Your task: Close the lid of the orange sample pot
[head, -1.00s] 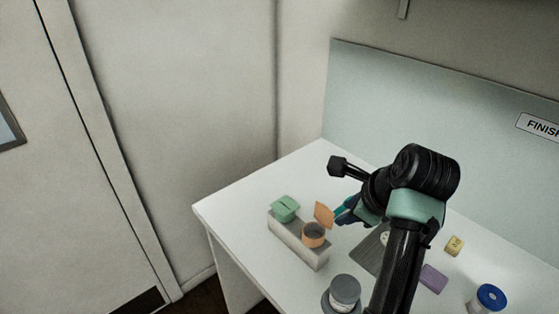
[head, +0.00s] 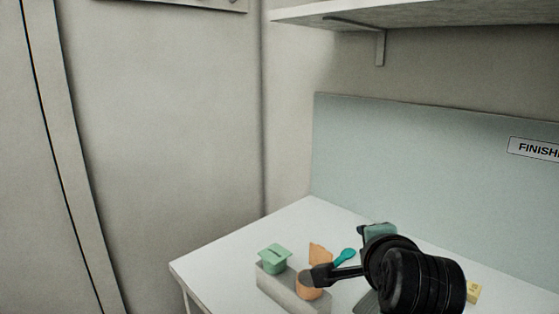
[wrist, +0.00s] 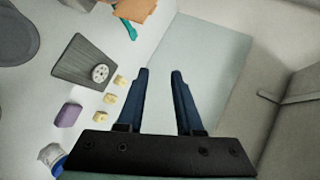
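The orange sample pot (head: 309,286) sits at the near right end of a pale grey block. Its orange lid (head: 320,255) stands open, upright at the pot's far side. My black wrist part covers some of the pot and lid. In the wrist view, an orange piece of the pot or lid (wrist: 135,10) shows at the top edge; I cannot tell which. My gripper (wrist: 160,74) is open and empty, its blue fingers apart with the pale back panel beyond them. The fingers are hidden in the head view, and nothing shows them touching the lid.
A green lidded pot (head: 274,262) shares the block (head: 279,290). A teal spoon (head: 345,256) lies close behind. The wrist view shows a dark pad (wrist: 75,65) with a white disc, small yellow blocks (wrist: 119,81), a purple block (wrist: 68,115) and a blue-capped jar (wrist: 52,158). A shelf (head: 420,14) hangs above.

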